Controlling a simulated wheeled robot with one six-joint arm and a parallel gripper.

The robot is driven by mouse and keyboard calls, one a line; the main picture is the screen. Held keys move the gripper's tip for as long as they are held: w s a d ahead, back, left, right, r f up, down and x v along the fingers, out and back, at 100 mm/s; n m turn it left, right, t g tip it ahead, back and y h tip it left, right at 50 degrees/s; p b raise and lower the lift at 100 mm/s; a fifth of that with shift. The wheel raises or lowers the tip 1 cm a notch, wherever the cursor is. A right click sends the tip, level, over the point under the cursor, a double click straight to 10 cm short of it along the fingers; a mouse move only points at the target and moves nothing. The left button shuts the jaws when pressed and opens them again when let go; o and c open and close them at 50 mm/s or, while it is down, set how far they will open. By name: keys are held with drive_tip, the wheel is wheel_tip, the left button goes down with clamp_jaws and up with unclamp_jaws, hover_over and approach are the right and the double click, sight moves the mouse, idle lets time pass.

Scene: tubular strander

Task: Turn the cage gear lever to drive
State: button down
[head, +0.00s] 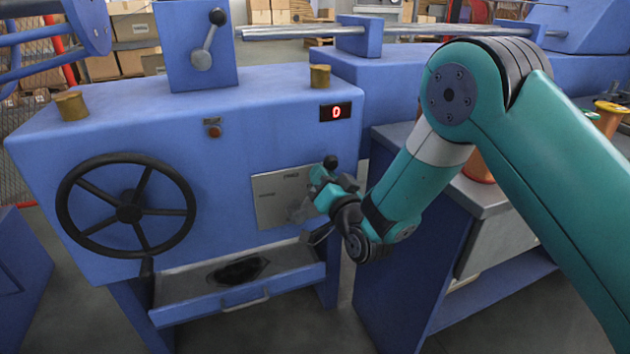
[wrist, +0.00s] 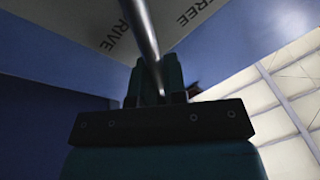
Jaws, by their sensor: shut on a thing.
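The cage gear lever has a black knob (head: 330,162) and stands out in front of a grey plate (head: 268,205) on the blue machine's front. My gripper (head: 322,185) is at the lever just below the knob, shut on it. In the wrist view the lever's metal rod (wrist: 141,30) runs from the top edge down between my gripper's fingers (wrist: 155,80). The plate (wrist: 160,12) there carries the words DRIVE, left of the rod, and FREE, right of it. The lever's pivot is hidden, so its exact setting cannot be told.
A black handwheel (head: 127,212) is left of the plate. An open tray (head: 235,297) juts out below. Another lever (head: 209,42) is on the upper box. A red display (head: 337,112) reads 0. A grey-topped bench (head: 490,197) stands close right of my gripper.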

drive_tip(key=shift+w+d+r+m, duration=0.3)
drive_tip(key=shift+d+m, duration=0.2)
drive_tip(key=c, duration=1.2)
unclamp_jaws()
drive_tip(key=shift+o, duration=0.2)
drive_tip(key=shift+s+a+f, duration=0.1)
drive_tip(key=shift+f, duration=0.15)
drive_tip(key=shift+s, duration=0.1)
